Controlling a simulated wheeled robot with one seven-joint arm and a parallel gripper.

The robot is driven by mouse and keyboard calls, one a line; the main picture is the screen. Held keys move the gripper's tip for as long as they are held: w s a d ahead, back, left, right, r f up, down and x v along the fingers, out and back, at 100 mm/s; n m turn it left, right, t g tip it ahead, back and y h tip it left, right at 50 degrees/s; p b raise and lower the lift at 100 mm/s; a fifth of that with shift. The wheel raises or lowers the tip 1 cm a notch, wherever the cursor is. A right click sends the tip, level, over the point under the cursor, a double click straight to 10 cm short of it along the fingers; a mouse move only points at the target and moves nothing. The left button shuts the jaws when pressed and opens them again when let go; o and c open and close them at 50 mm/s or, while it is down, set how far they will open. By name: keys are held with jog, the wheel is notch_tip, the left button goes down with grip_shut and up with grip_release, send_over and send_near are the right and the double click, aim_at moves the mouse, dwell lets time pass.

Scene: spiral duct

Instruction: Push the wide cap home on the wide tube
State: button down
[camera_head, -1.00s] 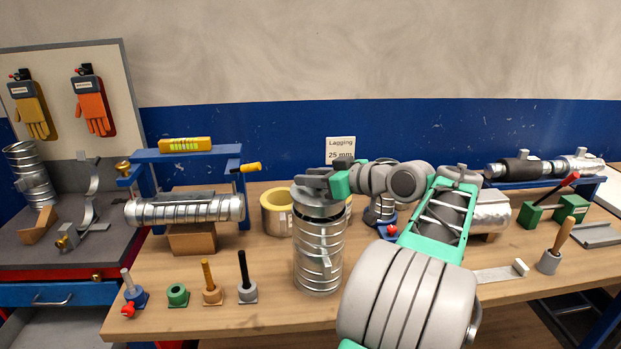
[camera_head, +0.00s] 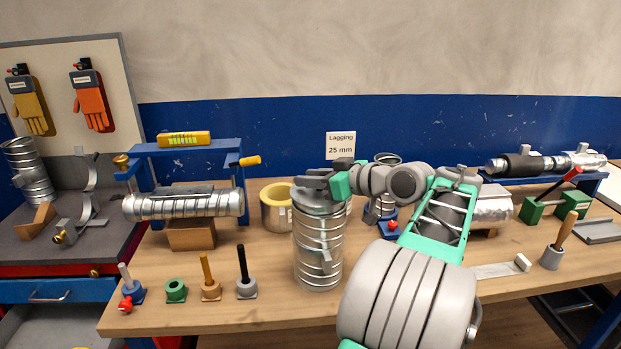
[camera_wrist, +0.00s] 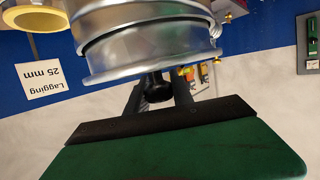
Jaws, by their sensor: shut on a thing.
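The wide tube (camera_head: 318,262) is a shiny spiral duct standing upright on the bench, left of my arm. The wide cap (camera_head: 318,205) is a silver cap on the tube's top end, partly hidden by my gripper. In the wrist view, which is upside down, the cap's flat rim (camera_wrist: 150,66) lies close to the fingers and a ridge shows beyond it. I cannot tell whether a gap is left between cap and tube. My gripper (camera_head: 318,180) is over the cap, shut on its dark knob (camera_wrist: 155,88).
A yellow-lined ring (camera_head: 276,208) stands behind the tube. A clamped horizontal duct (camera_head: 185,205) lies to the left. Several small pegs and a green ring (camera_head: 176,291) stand at the front left. A metal strip (camera_head: 497,270) lies to the right of my arm.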

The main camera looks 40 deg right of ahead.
jog(key=shift+f+b, duration=0.85)
jog(key=shift+f, duration=0.25)
jog(key=c, duration=1)
grip_release()
jog(key=shift+r, duration=0.1)
jog(key=shift+c, duration=0.2)
jog(key=p+v, duration=0.2)
jog(key=r+p+v, duration=0.1)
jog(key=p+v, duration=0.2)
jog(key=shift+d+r+p, duration=0.1)
jog(key=shift+r+p, duration=0.05)
jog(key=shift+p, duration=0.2)
jog(key=s+p, duration=0.2)
jog(key=p, duration=0.2)
jog(key=shift+d, duration=0.15)
jog(key=shift+s+f+p, duration=0.25)
jog(key=shift+s+p, duration=0.05)
jog(key=shift+p, duration=0.2)
